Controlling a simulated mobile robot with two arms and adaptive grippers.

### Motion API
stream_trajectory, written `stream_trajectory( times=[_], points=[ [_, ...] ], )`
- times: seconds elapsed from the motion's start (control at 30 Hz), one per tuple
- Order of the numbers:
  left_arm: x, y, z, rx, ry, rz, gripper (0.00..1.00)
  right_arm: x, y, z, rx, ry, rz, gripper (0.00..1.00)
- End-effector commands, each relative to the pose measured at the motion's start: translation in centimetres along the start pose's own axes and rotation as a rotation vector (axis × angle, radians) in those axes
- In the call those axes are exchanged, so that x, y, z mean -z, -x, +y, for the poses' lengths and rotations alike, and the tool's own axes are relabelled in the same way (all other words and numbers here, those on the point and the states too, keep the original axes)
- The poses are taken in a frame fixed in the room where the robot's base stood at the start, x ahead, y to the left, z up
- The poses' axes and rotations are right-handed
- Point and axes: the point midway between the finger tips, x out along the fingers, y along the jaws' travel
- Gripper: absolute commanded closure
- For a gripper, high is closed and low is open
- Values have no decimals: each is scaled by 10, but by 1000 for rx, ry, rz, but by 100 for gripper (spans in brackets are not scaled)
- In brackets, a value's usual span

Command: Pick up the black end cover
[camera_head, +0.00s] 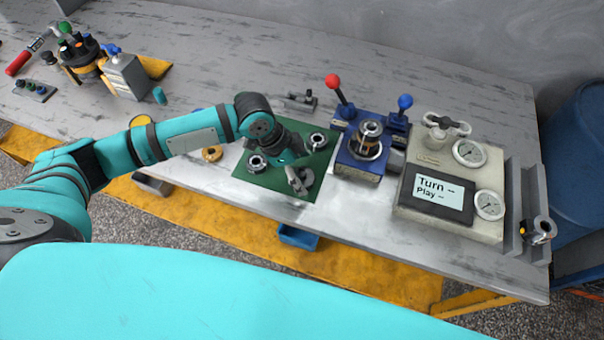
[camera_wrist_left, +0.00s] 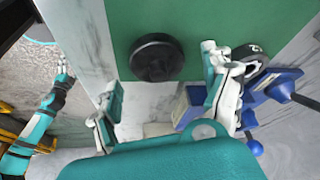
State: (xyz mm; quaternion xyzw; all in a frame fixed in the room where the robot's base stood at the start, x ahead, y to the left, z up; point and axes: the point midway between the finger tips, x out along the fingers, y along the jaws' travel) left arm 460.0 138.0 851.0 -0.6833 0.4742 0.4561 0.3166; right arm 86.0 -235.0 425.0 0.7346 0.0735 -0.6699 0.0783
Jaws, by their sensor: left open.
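The black end cover (camera_wrist_left: 157,57) is a round dark disc with a raised centre. It lies on the green mat (camera_wrist_left: 210,18), close to the mat's edge, in the left wrist view. My left gripper (camera_wrist_left: 160,72) is open and empty, its fingers apart on either side of the cover and not touching it. In the head view my left gripper (camera_head: 298,181) hangs over the green mat (camera_head: 263,183). I cannot make out the cover there; the gripper and wrist hide part of the mat. A teal arm, apparently my right, shows small in the left wrist view; its jaws are too small to read.
Metal rings (camera_head: 257,163) (camera_head: 318,142) sit on the mat either side of my left arm's end. A blue fixture (camera_head: 358,165) with red- and blue-knobbed levers stands right of it, then a gauge box (camera_head: 432,158). A parts cluster (camera_head: 85,60) is at far left.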

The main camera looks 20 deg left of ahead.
Motion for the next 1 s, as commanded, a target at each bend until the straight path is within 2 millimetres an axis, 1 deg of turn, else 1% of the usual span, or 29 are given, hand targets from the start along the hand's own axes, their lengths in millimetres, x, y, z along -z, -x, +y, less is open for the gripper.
stream_trajectory(
  times=[0.03,0.13,0.37,0.47,0.9,1.0],
  points=[
    [0,-6,0,-2,1,-2,17,0,1,0,0,0,0,5],
    [0,-14,0,0,0,-1,17,0,2,0,0,0,0,5],
    [-1,-16,0,1,0,-1,17,0,1,0,0,0,0,5],
    [-1,-16,0,1,0,-1,28,0,1,0,0,0,0,5],
    [-1,-16,0,2,0,-1,85,1,1,0,0,0,1,5],
    [0,-15,-1,3,0,1,86,1,2,0,0,0,0,5]
  ],
)
